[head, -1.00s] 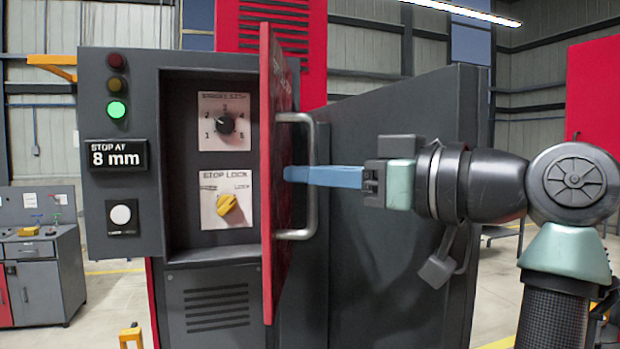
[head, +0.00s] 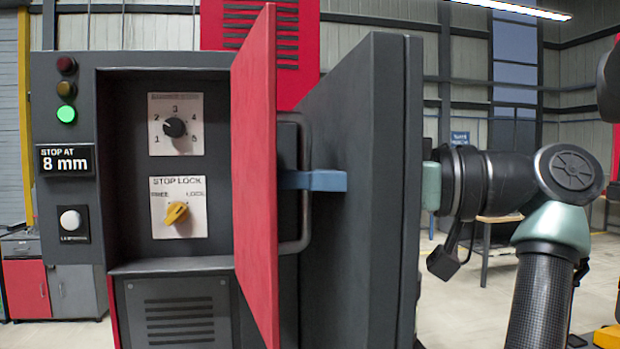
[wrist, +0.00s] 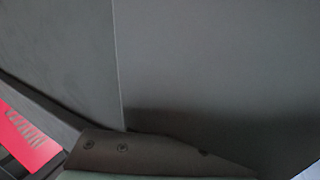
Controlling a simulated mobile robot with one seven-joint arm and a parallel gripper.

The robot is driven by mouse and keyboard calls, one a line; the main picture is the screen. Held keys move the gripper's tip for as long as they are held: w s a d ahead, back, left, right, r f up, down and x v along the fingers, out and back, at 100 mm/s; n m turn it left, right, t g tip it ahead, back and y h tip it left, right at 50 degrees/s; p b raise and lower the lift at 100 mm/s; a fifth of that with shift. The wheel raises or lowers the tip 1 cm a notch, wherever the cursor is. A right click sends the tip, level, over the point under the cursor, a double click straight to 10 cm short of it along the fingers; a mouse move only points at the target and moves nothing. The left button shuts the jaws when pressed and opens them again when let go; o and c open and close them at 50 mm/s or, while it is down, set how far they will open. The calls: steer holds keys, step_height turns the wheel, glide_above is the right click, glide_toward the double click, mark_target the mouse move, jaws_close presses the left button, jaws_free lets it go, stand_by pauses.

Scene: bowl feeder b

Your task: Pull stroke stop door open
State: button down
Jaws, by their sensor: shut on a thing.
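The red stroke stop door (head: 256,180) stands swung out from the grey cabinet, seen at a steep angle, with the recess beside it uncovered. Its grey bar handle (head: 304,225) is on the door's right side. My gripper (head: 302,180) has its blue fingers at the middle of the handle and is shut on it. In the recess are a numbered stroke dial (head: 174,128) and a yellow stop lock knob (head: 176,213).
The large grey panel stands very close to my gripper and fills most of the wrist view (wrist: 220,70). A sign (head: 66,160) reads "STOP AT 8 mm", below a lit green lamp (head: 66,115). A bench (head: 490,222) stands behind my arm.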

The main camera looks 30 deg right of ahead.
steer(key=shift+a+r, duration=0.15)
steer(key=c, duration=1.2)
jaws_free()
steer(key=shift+w, duration=0.1)
steer(key=o, duration=0.3)
steer(key=shift+w, duration=0.15)
steer(key=b+v, duration=0.4)
steer(key=v, duration=0.9)
steer(key=shift+b, duration=0.3)
